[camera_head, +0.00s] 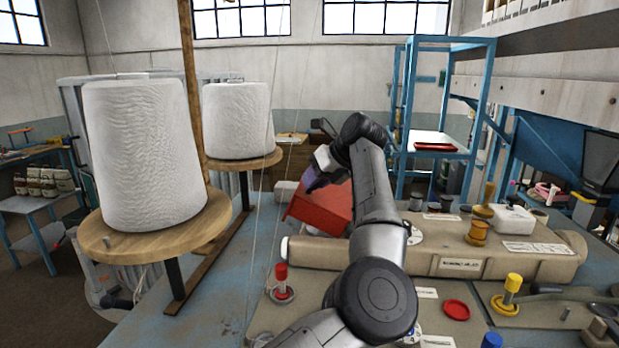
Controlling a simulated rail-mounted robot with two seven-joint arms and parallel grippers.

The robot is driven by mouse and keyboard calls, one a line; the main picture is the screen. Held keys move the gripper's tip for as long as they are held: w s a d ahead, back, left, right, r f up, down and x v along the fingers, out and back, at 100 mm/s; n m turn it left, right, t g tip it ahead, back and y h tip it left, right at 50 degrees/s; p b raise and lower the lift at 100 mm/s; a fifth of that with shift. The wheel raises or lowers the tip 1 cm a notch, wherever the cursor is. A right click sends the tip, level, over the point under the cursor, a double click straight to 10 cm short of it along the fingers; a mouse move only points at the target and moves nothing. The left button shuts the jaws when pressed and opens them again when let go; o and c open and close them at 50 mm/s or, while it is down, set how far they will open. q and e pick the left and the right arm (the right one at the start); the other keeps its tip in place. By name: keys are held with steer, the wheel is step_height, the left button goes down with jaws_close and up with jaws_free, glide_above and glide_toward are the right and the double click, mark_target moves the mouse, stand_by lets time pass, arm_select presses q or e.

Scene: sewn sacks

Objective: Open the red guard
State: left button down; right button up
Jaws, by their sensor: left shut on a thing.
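The red guard (322,208) is a box-like red cover at the middle of the head view, at the left end of the beige machine arm (450,258). It sits tilted, its left edge raised. My left gripper (313,184) is at the guard's upper edge, shut on it; its fingertips are small and dark in the picture. My left arm passes in front of the machine and hides part of the guard's right side. My right gripper is not in view.
Two large white thread cones (142,155) (238,120) stand on wooden discs at the left. Thread lines run down near the guard. A red-topped knob (281,280), a yellow knob (511,290) and a red disc (456,310) are in front. A blue shelf frame (438,110) stands behind.

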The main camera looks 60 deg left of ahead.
arm_select(q)
steer(key=shift+w+d+r+g+y+p, duration=0.65)
steer(key=shift+w+r+g+y+p, duration=0.05)
steer(key=shift+r+p, duration=0.15)
steer(key=c, duration=0.8)
jaws_free()
steer(key=shift+w+d, duration=0.1)
steer(key=shift+w+d+r, duration=0.15)
steer(key=shift+d+r, duration=0.05)
steer(key=shift+d, duration=0.05)
steer(key=shift+p+v, duration=0.7)
steer(key=shift+v, duration=5.75)
